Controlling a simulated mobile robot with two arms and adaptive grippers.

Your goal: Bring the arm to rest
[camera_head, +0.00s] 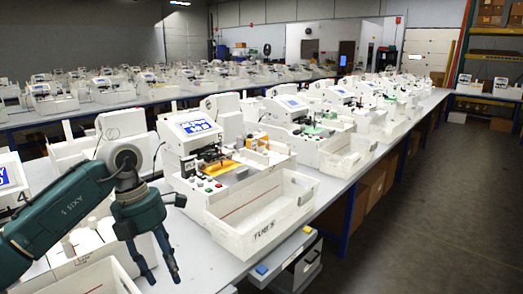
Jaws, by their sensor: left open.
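My left arm comes in from the left, a dark green arm marked "AXIS 5". Its left gripper (156,262) is open and empty, fingers pointing down. It hangs in front of the near machines, to the left of a white pen plotter (190,140) with a blue-lit screen and a yellow piece on its bed. I cannot tell whether the fingers touch anything below. My right gripper is not in view.
A white tub (262,222) marked "TUB 5" stands in front of the plotter on the long bench. Several similar machines line the bench to the back right. A drawer unit (298,256) sits at the bench edge. The grey floor (430,210) at right is clear.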

